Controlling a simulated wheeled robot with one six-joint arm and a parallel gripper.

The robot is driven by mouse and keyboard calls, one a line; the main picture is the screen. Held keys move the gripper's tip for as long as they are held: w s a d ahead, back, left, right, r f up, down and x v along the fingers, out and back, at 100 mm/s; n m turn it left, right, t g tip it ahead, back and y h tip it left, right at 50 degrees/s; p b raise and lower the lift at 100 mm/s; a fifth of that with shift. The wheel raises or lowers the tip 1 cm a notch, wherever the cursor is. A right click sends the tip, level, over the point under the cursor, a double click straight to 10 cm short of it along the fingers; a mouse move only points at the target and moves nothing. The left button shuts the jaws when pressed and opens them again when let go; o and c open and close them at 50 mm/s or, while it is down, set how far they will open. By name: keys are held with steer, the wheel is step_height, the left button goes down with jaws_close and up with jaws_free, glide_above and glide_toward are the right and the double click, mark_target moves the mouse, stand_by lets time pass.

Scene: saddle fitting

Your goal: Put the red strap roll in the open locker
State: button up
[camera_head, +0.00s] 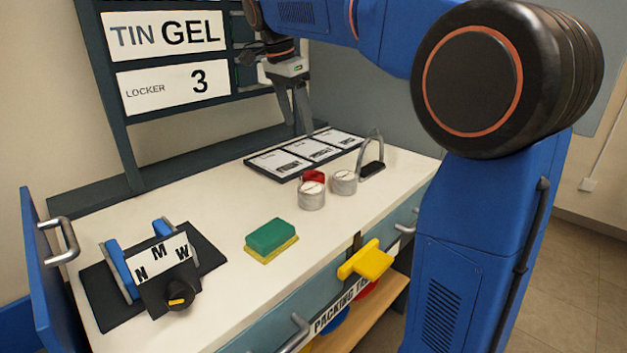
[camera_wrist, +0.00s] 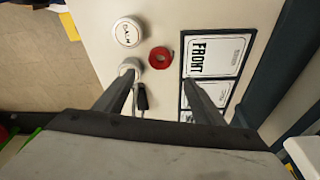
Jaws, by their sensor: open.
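The red strap roll (camera_head: 314,176) sits on the white bench top, partly hidden behind a round tin in the head view. In the wrist view the red strap roll (camera_wrist: 161,58) shows as a ring with a dark centre, between the tins and the framed cards. My gripper (camera_head: 298,127) hangs above the back of the bench, fingers pointing down, open and empty. In the wrist view my gripper (camera_wrist: 158,78) has its fingers spread, with the roll just beyond the tips. A blue door (camera_head: 45,275) with a metal handle stands open at the left; the locker's inside is hidden.
Two silver tins (camera_head: 312,196) (camera_head: 344,183) and a metal stirrup (camera_head: 372,155) stand close to the roll. A card tray (camera_head: 272,174) lies behind. A green and yellow sponge (camera_head: 271,240) and a lettered dial stand (camera_head: 160,262) lie nearer. A sign (camera_head: 173,82) reads locker 3.

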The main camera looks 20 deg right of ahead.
glide_above(313, 175)
steer(key=a, duration=0.2)
step_height(313, 175, down, 11)
steer(key=shift+s+a+f, duration=0.1)
steer(key=shift+s, duration=0.05)
steer(key=shift+d+x, duration=0.1)
steer(key=shift+x, duration=1.2)
steer(key=shift+d+x, duration=0.15)
steer(key=shift+x, duration=1.15)
steer(key=c, duration=1)
